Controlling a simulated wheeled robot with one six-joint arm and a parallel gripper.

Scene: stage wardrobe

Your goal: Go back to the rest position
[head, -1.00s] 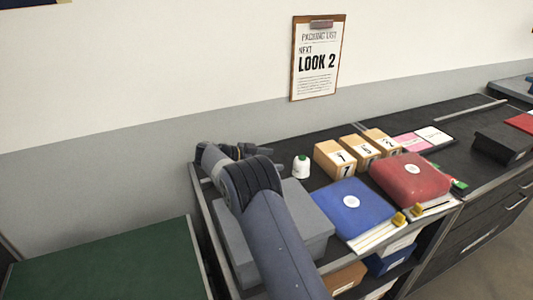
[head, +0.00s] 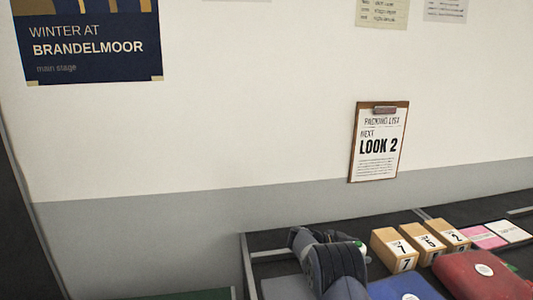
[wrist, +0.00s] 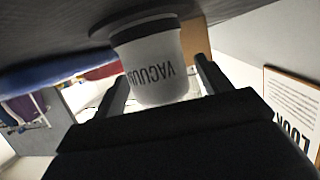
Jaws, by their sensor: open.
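My gripper shows in the wrist view (wrist: 162,85), where the picture is upside down. Its two dark fingers are spread apart and nothing is clamped between them. A white tub (wrist: 160,68) lettered VACUUM stands on the dark top just beyond the fingers, in line with the gap. Whether a finger touches it I cannot tell. In the head view my bent arm covers part of a small white pot with a green top (head: 361,245), and the fingers are hidden there.
Numbered wooden blocks (head: 394,250), a blue case (head: 405,288), a red case (head: 484,277) and pink and white cards (head: 483,237) lie right of the arm. A clipboard reading LOOK 2 (head: 379,144) hangs on the wall. A green surface (head: 205,294) lies at lower left.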

